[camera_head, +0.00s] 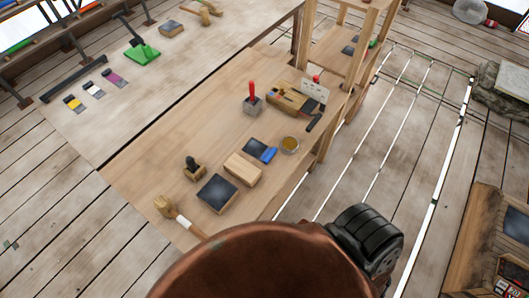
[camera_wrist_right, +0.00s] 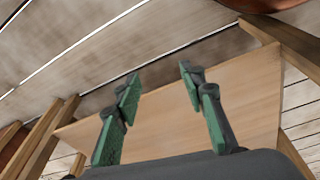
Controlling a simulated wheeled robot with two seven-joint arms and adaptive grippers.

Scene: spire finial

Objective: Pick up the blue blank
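A bare wooden board (camera_wrist_right: 240,95) lies beyond the fingers. The blue piece does not show in the wrist view. My left gripper is not in view.
Near the blue piece are a wooden block (camera_head: 243,169), a round amber dish (camera_head: 289,144) and a dark slab (camera_head: 217,193). A red-handled tool (camera_head: 252,96) and a wooden tray (camera_head: 285,97) stand farther back.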

